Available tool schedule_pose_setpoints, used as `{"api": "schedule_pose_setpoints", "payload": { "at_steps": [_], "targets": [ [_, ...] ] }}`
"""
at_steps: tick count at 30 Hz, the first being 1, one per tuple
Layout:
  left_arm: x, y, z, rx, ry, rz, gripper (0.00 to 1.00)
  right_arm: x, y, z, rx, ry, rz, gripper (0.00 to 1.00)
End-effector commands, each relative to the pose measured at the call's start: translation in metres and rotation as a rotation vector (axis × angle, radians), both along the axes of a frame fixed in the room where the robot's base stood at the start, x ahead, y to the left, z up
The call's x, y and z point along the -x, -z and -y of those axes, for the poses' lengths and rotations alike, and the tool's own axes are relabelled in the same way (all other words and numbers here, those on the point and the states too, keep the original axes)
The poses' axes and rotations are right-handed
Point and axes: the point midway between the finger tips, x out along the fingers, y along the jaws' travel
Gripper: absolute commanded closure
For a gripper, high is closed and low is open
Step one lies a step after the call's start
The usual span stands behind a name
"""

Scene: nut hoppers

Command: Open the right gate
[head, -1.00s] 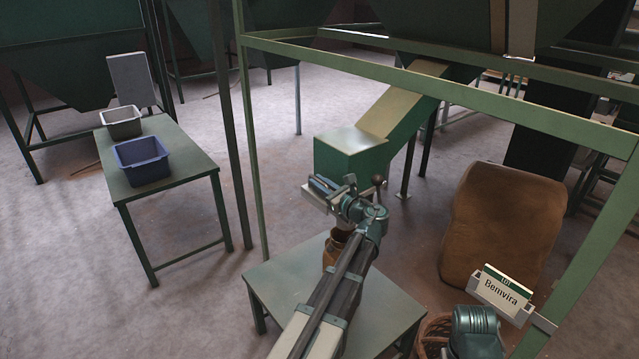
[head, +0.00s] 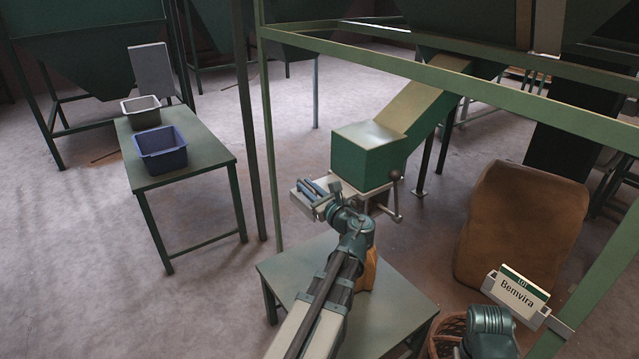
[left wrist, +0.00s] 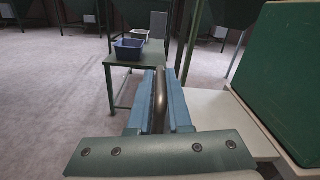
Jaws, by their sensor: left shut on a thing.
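The green chute box (head: 362,160) stands at the low end of the sloping chute (head: 415,105). A pale flat plate (left wrist: 235,122) juts out beside the green box in the left wrist view. My left gripper (head: 314,194) is to the left of the box, in front of it. Its blue fingers (left wrist: 160,103) are shut on a dark, rounded metal handle (left wrist: 160,88). A lever with a dark round knob (head: 395,175) sticks out at the right of the box. The handle's attachment to the plate is hidden. My right gripper is not visible.
A small green table (head: 285,268) below my left arm carries a brown container (head: 370,270), partly hidden. Green frame bars cross the view. A side table (head: 205,165) at left holds blue (head: 160,152) and grey (head: 141,112) bins. A brown sack (head: 520,225) and a "Bemvira" sign (head: 523,292) are at right.

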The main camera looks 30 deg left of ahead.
Motion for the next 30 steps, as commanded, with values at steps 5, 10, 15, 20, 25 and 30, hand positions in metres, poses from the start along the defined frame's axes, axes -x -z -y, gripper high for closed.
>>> {"api": "schedule_pose_setpoints", "payload": {
  "at_steps": [5,10,15,20,25,30],
  "targets": [
    [0.0,0.0,0.0,0.001,-0.003,0.002,1.0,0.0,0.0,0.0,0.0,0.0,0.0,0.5],
    [-0.001,0.0,0.0,0.001,-0.002,0.001,0.55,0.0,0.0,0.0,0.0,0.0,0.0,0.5],
    [-0.001,0.0,0.0,0.001,-0.001,0.001,0.55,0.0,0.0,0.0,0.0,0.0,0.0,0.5],
    [0.0,0.0,0.003,0.001,0.0,0.001,0.55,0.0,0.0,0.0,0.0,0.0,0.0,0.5],
    [0.009,0.0,0.024,0.001,0.003,0.001,0.55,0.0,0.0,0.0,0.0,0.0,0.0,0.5],
    [0.025,0.0,0.058,0.001,0.003,0.001,0.55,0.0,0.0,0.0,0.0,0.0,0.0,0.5]
  ]
}}
